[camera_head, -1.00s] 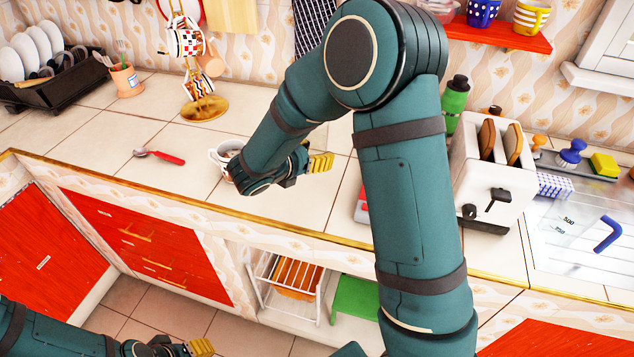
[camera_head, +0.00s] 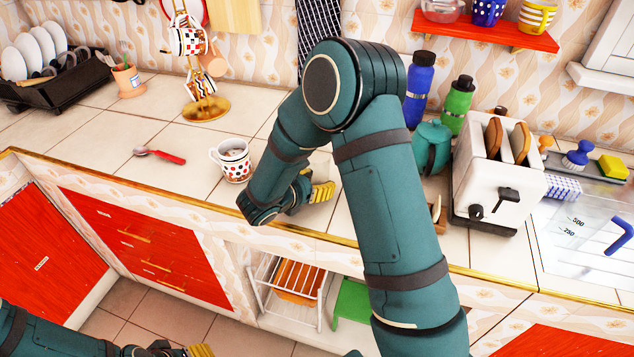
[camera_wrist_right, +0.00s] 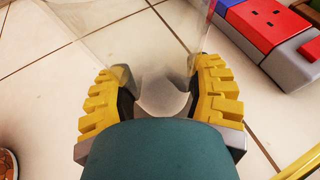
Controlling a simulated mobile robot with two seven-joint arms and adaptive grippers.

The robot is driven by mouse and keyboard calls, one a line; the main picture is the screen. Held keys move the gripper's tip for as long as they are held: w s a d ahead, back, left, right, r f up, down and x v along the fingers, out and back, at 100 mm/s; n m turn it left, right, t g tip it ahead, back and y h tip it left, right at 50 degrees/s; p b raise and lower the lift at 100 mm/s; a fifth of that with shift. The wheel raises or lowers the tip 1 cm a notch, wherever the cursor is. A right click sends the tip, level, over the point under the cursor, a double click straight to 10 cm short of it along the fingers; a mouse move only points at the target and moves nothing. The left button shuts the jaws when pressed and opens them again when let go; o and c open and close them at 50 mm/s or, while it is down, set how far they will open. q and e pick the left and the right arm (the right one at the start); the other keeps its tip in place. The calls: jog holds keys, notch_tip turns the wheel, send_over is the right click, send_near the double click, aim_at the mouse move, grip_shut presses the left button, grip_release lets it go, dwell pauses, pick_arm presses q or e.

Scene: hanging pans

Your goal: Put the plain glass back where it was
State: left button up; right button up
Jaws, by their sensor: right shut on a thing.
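The plain glass (camera_wrist_right: 165,95) is clear and see-through. In the right wrist view it stands between the two yellow fingers of my right gripper (camera_wrist_right: 163,92), which is shut on it. In the head view my right gripper (camera_head: 322,192) is over the front part of the tiled counter, right of a dotted mug, and my arm hides most of the glass. I cannot tell whether the glass touches the counter. My left gripper (camera_head: 200,350) shows only partly at the bottom edge, low in front of the cabinets, and its opening is unclear.
The dotted mug (camera_head: 233,160) and a red-handled spoon (camera_head: 160,156) are on the counter to the left. A red and blue socket block (camera_wrist_right: 265,30) lies close beside the glass. A toaster (camera_head: 495,175), teal pot (camera_head: 432,147) and bottles stand right. A red shelf (camera_head: 480,30) holds cups.

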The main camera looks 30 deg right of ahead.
jog(key=shift+f, duration=0.15)
jog(key=o, duration=1.3)
jog(key=shift+o, duration=0.2)
jog(key=shift+a+r, duration=0.15)
jog(key=shift+r, duration=0.15)
jog(key=p+v, duration=0.1)
jog(key=v, duration=1)
jog(key=shift+s+a+r+p, duration=0.1)
jog(key=shift+s+a+p, duration=0.05)
jog(key=shift+a+p, duration=0.2)
